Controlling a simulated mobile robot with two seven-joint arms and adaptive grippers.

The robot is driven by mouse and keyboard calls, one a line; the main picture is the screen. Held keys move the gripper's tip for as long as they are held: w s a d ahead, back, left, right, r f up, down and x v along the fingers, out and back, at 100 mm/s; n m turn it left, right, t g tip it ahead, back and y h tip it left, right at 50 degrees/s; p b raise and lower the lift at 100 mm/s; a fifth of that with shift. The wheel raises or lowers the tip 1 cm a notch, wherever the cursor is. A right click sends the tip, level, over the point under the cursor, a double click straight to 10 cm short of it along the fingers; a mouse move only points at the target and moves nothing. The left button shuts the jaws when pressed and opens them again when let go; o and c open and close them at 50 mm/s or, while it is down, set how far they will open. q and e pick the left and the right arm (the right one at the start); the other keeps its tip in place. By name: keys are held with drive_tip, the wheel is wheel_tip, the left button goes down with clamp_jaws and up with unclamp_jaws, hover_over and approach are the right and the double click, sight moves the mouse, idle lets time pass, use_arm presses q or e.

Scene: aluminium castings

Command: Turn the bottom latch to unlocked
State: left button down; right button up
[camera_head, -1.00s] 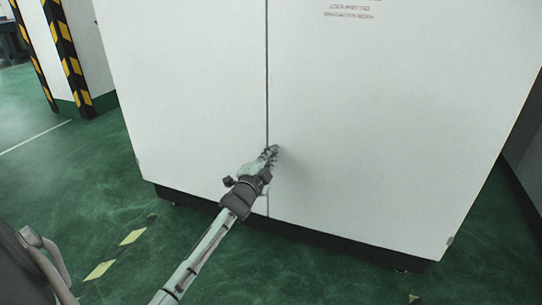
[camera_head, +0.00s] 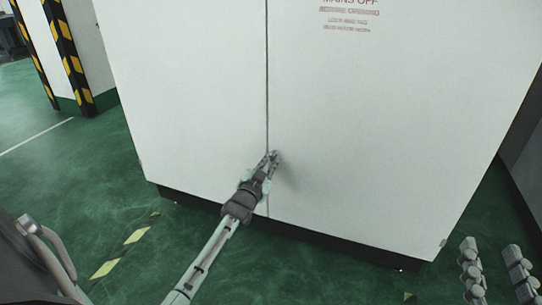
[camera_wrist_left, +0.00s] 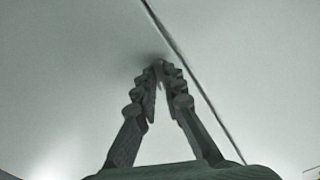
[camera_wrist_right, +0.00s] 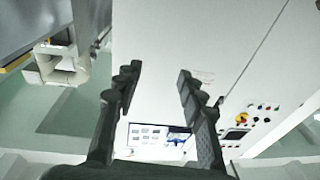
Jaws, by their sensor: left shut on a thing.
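The bottom latch is on the white cabinet front (camera_head: 370,130), beside the vertical door seam (camera_head: 267,90). My left gripper (camera_head: 273,155) reaches it low on the front. In the left wrist view my left gripper's (camera_wrist_left: 159,68) fingertips meet at the surface just left of the seam, which runs slanted there. They are shut on the latch, which they hide almost wholly, so its angle cannot be read. My right gripper (camera_head: 490,243) is at the lower right of the head view, off the cabinet. Its fingers are wide apart and empty in the right wrist view (camera_wrist_right: 157,78).
Red lettering (camera_head: 350,12) marks the cabinet's upper front. The green floor (camera_head: 70,190) is open at the left, with a yellow-black striped post (camera_head: 68,55) farther back. The right wrist view shows a panel with buttons (camera_wrist_right: 245,118).

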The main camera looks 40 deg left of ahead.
use_arm(q)
drive_tip(key=n+p, duration=0.2)
drive_tip(key=n, duration=0.2)
drive_tip(key=shift+n, duration=0.3)
use_arm(e)
drive_tip(key=s+d+f+g+h, duration=0.1)
drive_tip(key=d+f+g+h, duration=0.2)
drive_tip(key=d+f+g, duration=0.3)
drive_tip(key=shift+s+d+f+h, duration=0.15)
drive_tip(key=shift+d+f+h, duration=0.2)
drive_tip(key=shift+f, duration=2.5)
use_arm(q)
drive_tip(key=c, duration=1.6)
unclamp_jaws()
drive_tip(key=v, duration=1.2)
drive_tip(key=shift+d, duration=0.1)
